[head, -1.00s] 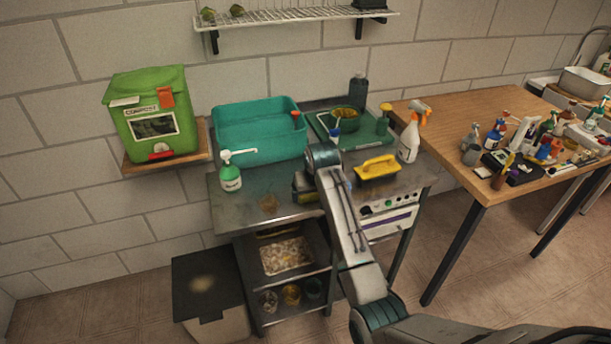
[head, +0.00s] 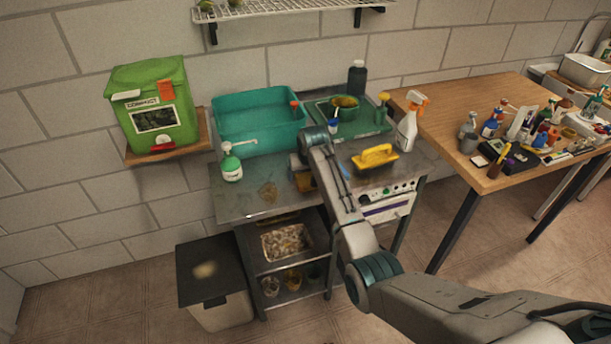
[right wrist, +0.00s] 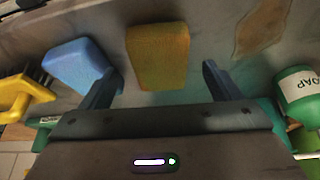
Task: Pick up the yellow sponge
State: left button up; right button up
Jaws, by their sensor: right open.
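The yellow sponge (right wrist: 158,55) lies on the metal worktop, in the middle of the right wrist view. A blue sponge (right wrist: 78,65) lies to its left, close to the left finger. My right gripper (right wrist: 160,78) is open, with its fingers apart on either side of the yellow sponge's near end; I cannot tell how high they are above the top. In the head view my right gripper (head: 298,163) is over the worktop, largely behind my arm, and the yellow sponge (head: 305,183) shows only in part. My left gripper is not in view.
A yellow-handled brush (head: 375,158) lies right of my arm. A green soap bottle (head: 231,164) stands on the left of the worktop (head: 240,203). A teal basin (head: 262,128) and a green tray (head: 370,125) are behind. A brown stain (right wrist: 260,28) marks the top near the sponge.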

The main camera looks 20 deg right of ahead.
jog(key=shift+x, duration=1.2)
jog(key=c, duration=1.1)
jog(key=shift+o, duration=0.2)
jog(key=shift+r, duration=0.15)
jog(key=shift+r, duration=0.25)
notch_tip(320, 180, up, 2)
jog(key=shift+r+b, duration=0.15)
jog(key=shift+b, duration=0.85)
jog(key=s+a+r+b, duration=0.2)
jog(key=s+b, duration=0.1)
jog(key=s, duration=1.3)
